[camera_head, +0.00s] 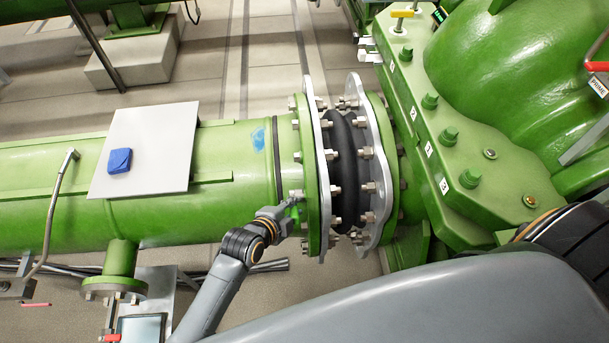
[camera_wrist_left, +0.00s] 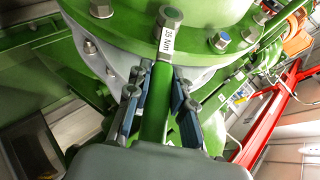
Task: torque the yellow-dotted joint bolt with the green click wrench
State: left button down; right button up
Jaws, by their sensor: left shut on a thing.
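My left gripper (camera_head: 287,211) is at the near side of the green pipe's bolted flange (camera_head: 315,160). In the left wrist view, the left gripper (camera_wrist_left: 160,112) is shut on the green click wrench (camera_wrist_left: 156,98), with its blue-edged fingers on either side of the handle. A white label with partly legible print is on the wrench, and its dark round head (camera_wrist_left: 170,16) lies at the flange bolts. I cannot tell whether it sits on a bolt. No yellow dot is clear on the joint bolts. My right gripper is not in view.
A black rubber bellows (camera_head: 343,168) joins the pipe to the green casing (camera_head: 430,120) with numbered studs. A grey plate (camera_head: 150,150) with a blue block (camera_head: 119,160) lies on the pipe. A yellow-topped piece (camera_head: 402,14) stands on the casing. A red bar (camera_wrist_left: 266,118) shows in the left wrist view.

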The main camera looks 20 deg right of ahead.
pick_arm(q)
jog(key=shift+a, duration=0.1)
jog(key=shift+f, duration=0.15)
dwell(0.9)
jog(key=shift+w+a, duration=0.2)
jog(key=shift+a, duration=0.05)
dwell(0.4)
jog(key=shift+s+d+r, duration=0.1)
jog(key=shift+d+r, duration=0.05)
jog(key=shift+r, duration=0.15)
dwell(1.0)
jog(key=shift+f, duration=0.1)
dwell(0.5)
jog(key=shift+a, duration=0.25)
jog(key=shift+w+a, duration=0.25)
jog(key=shift+a, duration=0.35)
dwell(1.3)
jog(key=shift+w+a+p, duration=0.2)
jog(key=shift+a, duration=0.5)
jog(key=shift+w+a+p, duration=0.15)
jog(key=shift+a+p, duration=0.05)
jog(key=shift+a, duration=0.45)
